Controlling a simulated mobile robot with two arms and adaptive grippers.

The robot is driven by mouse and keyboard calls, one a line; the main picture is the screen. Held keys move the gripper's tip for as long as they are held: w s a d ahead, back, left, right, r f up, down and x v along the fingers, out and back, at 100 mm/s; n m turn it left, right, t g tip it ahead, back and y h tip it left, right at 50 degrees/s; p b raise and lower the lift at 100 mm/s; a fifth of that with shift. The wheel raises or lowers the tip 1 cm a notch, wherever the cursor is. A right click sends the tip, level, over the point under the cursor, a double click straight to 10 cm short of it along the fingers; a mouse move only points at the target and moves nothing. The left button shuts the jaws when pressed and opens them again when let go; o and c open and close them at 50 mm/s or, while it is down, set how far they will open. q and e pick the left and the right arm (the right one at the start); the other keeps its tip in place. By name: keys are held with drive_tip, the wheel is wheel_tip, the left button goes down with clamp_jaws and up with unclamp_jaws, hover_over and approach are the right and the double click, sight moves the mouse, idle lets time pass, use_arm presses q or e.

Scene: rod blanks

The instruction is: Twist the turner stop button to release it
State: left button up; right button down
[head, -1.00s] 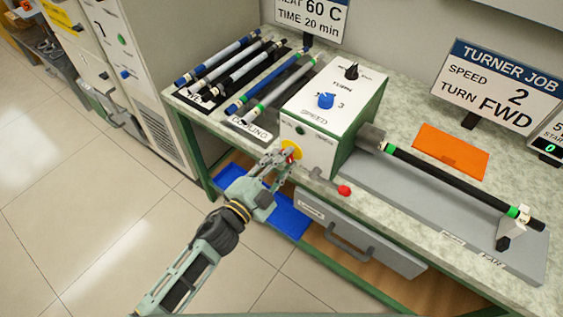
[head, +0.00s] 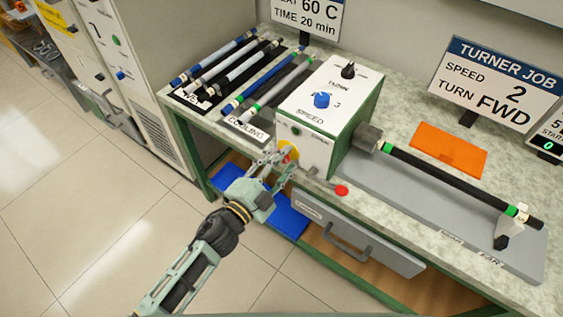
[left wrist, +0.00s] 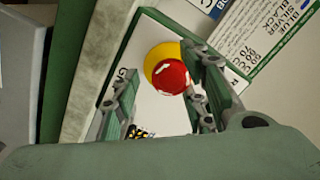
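The turner (head: 318,112) is a white and green box on the bench. Its stop button (head: 289,151) is red on a yellow base, low on the front face. The button (left wrist: 168,76) also shows in the left wrist view, with white marks on its red cap. My left gripper (head: 277,163) is at that face, its fingers spread on either side of the button. In the left wrist view the left gripper (left wrist: 160,100) is open; its left finger is clear of the cap. The right finger overlaps the cap's edge, and contact cannot be told. My right gripper is out of view.
A red-knobbed lever (head: 341,190) sticks out right of the button. A black rod (head: 440,178) extends from the chuck along the grey bed. Several rods lie on the racks at left. An orange mat (head: 449,150) lies behind the rod. A drawer (head: 355,236) is below.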

use_arm(q)
drive_tip(key=shift+s+a+r, duration=0.1)
drive_tip(key=v, duration=1.2)
drive_tip(key=s+a+f+n+g+y, duration=0.2)
drive_tip(key=s+a+f+n+y, duration=0.15)
drive_tip(key=f, duration=0.75)
drive_tip(key=s+a+f+n+g+y, duration=0.1)
drive_tip(key=s+a+f+n+y, duration=0.3)
drive_tip(key=f, duration=0.7)
drive_tip(key=a+f+n+g+y, duration=0.1)
drive_tip(key=a+f+n+g, duration=0.1)
drive_tip(key=a+f, duration=0.65)
drive_tip(key=s+f+n+g, duration=0.2)
drive_tip(key=s+f, duration=0.4)
drive_tip(key=s, duration=0.3)
drive_tip(key=s+f+n+g+y, duration=0.1)
drive_tip(key=s+f+n+g, duration=0.1)
drive_tip(key=s+f, duration=0.4)
drive_tip(key=s+f+n+g+y, duration=0.1)
drive_tip(key=s+f+g, duration=0.3)
drive_tip(key=s, duration=0.8)
wheel_tip(320, 180, down, 3)
drive_tip(key=shift+s+a+r+n+g, duration=0.2)
drive_tip(key=shift+s+a+n+g, duration=0.15)
drive_tip(key=shift+a+n, duration=0.1)
